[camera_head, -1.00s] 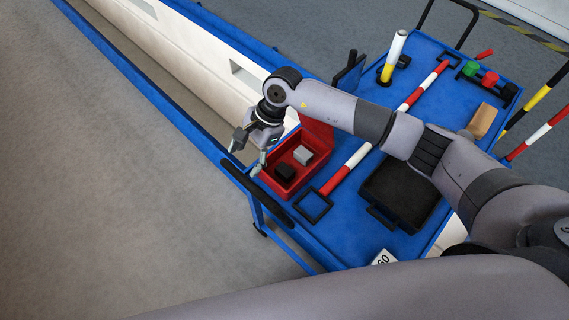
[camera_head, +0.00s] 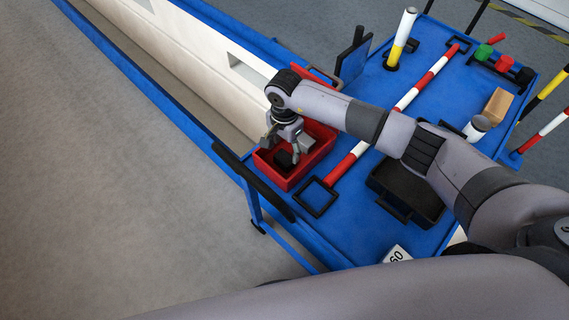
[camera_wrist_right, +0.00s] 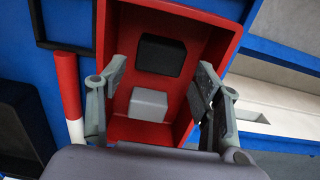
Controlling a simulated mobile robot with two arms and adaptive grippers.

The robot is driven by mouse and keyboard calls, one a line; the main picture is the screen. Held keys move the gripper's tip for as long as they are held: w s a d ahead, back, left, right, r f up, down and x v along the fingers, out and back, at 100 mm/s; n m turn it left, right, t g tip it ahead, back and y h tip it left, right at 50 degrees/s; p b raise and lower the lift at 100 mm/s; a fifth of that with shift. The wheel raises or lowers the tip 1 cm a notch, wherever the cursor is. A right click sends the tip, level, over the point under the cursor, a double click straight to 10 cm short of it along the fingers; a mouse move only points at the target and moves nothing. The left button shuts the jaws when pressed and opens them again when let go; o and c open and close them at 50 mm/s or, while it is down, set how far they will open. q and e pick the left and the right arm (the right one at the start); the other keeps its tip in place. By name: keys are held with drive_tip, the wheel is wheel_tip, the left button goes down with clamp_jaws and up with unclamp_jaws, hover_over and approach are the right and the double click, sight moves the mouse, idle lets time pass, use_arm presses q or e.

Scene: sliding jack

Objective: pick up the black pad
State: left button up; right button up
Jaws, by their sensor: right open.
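The black pad (camera_head: 283,159) lies in the open red box (camera_head: 290,183) on the blue cart. In the right wrist view the pad (camera_wrist_right: 160,55) is a dark block with rounded corners, near the far end of the red box (camera_wrist_right: 205,17). A light grey block (camera_wrist_right: 148,103) sits beside it, nearer my wrist. My right gripper (camera_head: 282,150) is over the box, open and empty. In the wrist view its fingers (camera_wrist_right: 161,68) are spread to either side of the blocks, and I cannot tell their height above the pad. My left gripper is not in view.
A dark handle (camera_head: 237,170) runs along the cart's left edge. A white wall stands behind the box.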

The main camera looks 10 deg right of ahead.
sight(285, 157)
drive_tip(key=shift+f, duration=0.55)
wheel_tip(285, 157, down, 4)
drive_tip(key=b, duration=0.3)
drive_tip(key=shift+f, duration=0.2)
drive_tip(key=shift+r, duration=0.1)
drive_tip(key=shift+c, duration=0.4)
drive_tip(key=c, duration=0.9)
